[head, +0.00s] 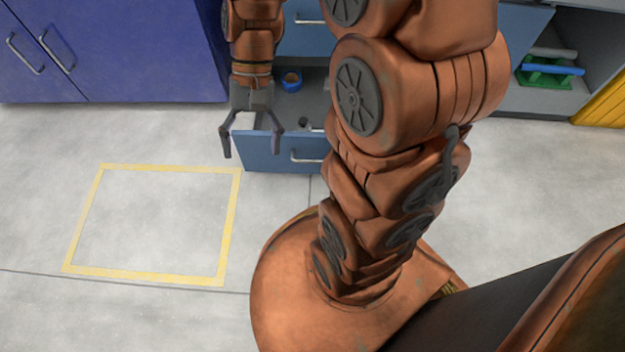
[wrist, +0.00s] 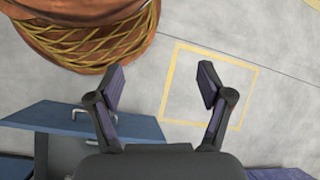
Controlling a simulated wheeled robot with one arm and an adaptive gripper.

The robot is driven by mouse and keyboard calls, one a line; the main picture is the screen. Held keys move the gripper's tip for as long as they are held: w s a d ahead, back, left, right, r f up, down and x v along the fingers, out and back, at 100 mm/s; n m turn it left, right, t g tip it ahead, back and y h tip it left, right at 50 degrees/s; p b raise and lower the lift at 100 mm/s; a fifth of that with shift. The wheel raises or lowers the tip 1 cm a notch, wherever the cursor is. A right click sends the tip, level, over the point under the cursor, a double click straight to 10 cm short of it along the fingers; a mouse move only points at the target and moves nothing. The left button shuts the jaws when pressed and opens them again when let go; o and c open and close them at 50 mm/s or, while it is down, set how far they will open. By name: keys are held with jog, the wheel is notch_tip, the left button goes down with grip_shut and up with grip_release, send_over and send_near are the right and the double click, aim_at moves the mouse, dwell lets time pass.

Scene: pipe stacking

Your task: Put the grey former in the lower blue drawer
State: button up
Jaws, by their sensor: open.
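The lower blue drawer (head: 262,160) is pulled open in the head view; its front panel also shows in the wrist view (wrist: 135,122). My gripper (head: 251,152) hangs over the drawer's front left part, fingers down, spread and empty. A blue ring (head: 291,80) lies farther back in the drawer.
A closed blue cabinet (head: 120,50) stands at left. A yellow square (head: 150,277) marks clear floor. At right, an open shelf holds a green rack (head: 545,80) with a blue pipe (head: 555,69) and a grey pipe (head: 553,53). My arm blocks the middle of the view.

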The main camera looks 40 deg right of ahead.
jog(key=s+d+n+h, duration=0.1)
jog(key=s+n+h, duration=0.1)
jog(key=s, duration=0.5)
jog(key=s+d+r+n+h, duration=0.1)
jog(key=s+d+n+h, duration=0.1)
jog(key=s, duration=0.5)
jog(key=shift+r+n+t+h, duration=0.2)
jog(key=shift+n+t+h, duration=0.1)
jog(key=shift+t+h, duration=0.1)
jog(key=shift+w+r, duration=0.1)
notch_tip(320, 180, up, 38)
jog(key=w+t+p, duration=0.1)
jog(key=t+p, duration=0.1)
jog(key=p, duration=3.4)
jog(key=shift+w+d+r+p, duration=0.15)
jog(key=shift+w+d+p, duration=0.1)
jog(key=shift+p, duration=0.1)
